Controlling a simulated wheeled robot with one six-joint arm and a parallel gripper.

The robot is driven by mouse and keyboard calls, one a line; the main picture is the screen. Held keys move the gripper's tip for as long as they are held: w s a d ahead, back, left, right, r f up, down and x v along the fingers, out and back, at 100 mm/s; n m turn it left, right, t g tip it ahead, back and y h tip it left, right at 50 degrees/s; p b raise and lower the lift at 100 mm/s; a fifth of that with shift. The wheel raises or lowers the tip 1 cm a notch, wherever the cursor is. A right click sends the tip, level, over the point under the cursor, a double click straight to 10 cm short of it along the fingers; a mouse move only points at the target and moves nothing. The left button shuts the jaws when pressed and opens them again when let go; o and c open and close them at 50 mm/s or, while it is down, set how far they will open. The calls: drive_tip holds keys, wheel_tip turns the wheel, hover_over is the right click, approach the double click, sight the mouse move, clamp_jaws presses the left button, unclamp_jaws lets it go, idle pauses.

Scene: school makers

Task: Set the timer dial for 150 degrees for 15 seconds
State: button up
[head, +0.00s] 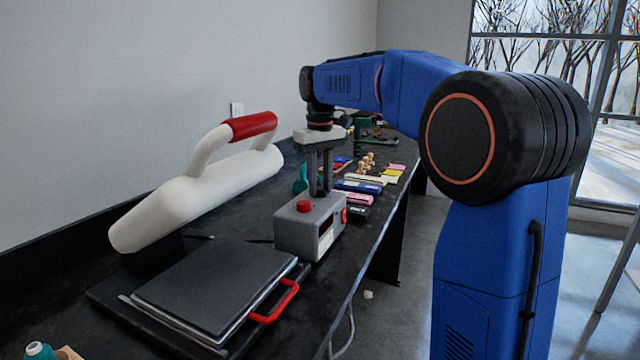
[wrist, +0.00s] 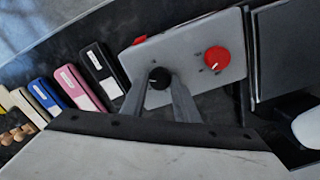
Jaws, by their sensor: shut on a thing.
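A grey control box (head: 296,232) stands on the black bench, just behind the flat press plate. Its top carries a red dial (head: 303,206), which also shows in the wrist view (wrist: 217,58) with a white pointer mark and small dark marks around it. A black dial (wrist: 159,76) sits on the same face, left of the red one in the wrist view. My gripper (head: 320,192) points straight down over the box. In the wrist view my gripper (wrist: 160,84) is shut on the black dial, a finger on each side. The labels are too small to read.
The heat press has a dark flat plate (head: 215,288) with a red handle (head: 276,303) and a white upper arm (head: 195,205) with a red grip. Marker boxes, a pink one (head: 359,199) among them, lie beyond the control box. Wooden pieces (head: 367,162) stand farther back.

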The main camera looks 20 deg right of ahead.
sight(320, 189)
drive_tip(key=o, duration=1.1)
drive_tip(key=shift+c, duration=0.2)
wheel_tip(320, 189, up, 18)
drive_tip(key=shift+f, duration=0.25)
drive_tip(key=shift+s, duration=0.1)
drive_tip(key=s+f+m+t, duration=0.1)
drive_tip(key=s+f, duration=0.5)
drive_tip(key=s, duration=0.3)
drive_tip(key=s+f+m+t, duration=0.1)
drive_tip(key=s+f, duration=0.5)
drive_tip(key=s, duration=0.3)
drive_tip(key=s+f+t, duration=0.1)
drive_tip(key=s+f, duration=0.8)
drive_tip(key=f, duration=0.3)
drive_tip(key=s+f+m+t, duration=0.1)
drive_tip(key=s+f, duration=0.8)
drive_tip(key=f, duration=0.2)
drive_tip(key=shift+d+f+t, duration=0.35)
drive_tip(key=shift+t, duration=0.05)
